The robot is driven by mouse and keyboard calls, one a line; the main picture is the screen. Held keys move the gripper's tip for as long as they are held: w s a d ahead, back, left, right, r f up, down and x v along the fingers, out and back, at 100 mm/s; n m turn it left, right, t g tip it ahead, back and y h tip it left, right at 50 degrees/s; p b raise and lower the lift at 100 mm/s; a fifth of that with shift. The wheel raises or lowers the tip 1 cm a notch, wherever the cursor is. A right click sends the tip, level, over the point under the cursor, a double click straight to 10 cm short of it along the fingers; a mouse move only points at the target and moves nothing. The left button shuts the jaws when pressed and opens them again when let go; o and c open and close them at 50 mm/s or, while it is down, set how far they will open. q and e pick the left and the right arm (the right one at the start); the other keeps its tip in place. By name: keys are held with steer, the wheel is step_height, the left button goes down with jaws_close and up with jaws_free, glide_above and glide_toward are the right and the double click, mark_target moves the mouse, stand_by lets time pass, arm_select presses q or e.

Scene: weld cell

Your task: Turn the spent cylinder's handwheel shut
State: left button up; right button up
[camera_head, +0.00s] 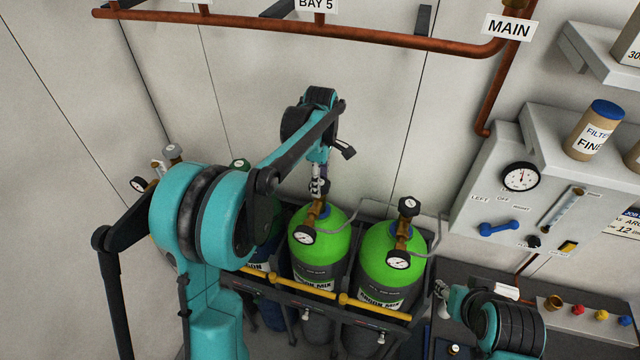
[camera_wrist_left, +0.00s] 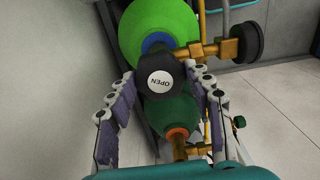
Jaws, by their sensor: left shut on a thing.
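My left gripper (camera_head: 317,188) reaches down over the top of the left bright green cylinder (camera_head: 318,243). In the left wrist view, my left gripper (camera_wrist_left: 164,88) has its fingers on both sides of a black handwheel (camera_wrist_left: 162,84) marked OPEN and is shut on it. In the head view the gripper hides this handwheel. The cylinder's gauge (camera_head: 305,235) faces forward on its brass valve. A second bright green cylinder (camera_head: 392,262) stands to the right with its own black handwheel (camera_head: 408,205). My right gripper (camera_head: 442,292) is small at the lower right, away from the cylinders; its fingers are unclear.
A yellow rail (camera_head: 350,301) runs across the cylinders' front. A darker green cylinder is partly behind my left arm. A grey panel (camera_head: 490,225) with a gauge and blue lever is on the right wall. A copper pipe (camera_head: 380,38) runs above.

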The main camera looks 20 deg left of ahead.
arm_select(q)
steer(key=m+b, duration=0.2)
steer(key=m, duration=0.4)
steer(key=shift+m, duration=0.3)
steer(key=m+b, duration=0.1)
steer(key=m, duration=0.5)
stand_by(0.4)
steer(key=o, duration=1.2)
steer(key=shift+c, duration=0.2)
step_height(320, 180, up, 12)
steer(key=shift+d, duration=0.1)
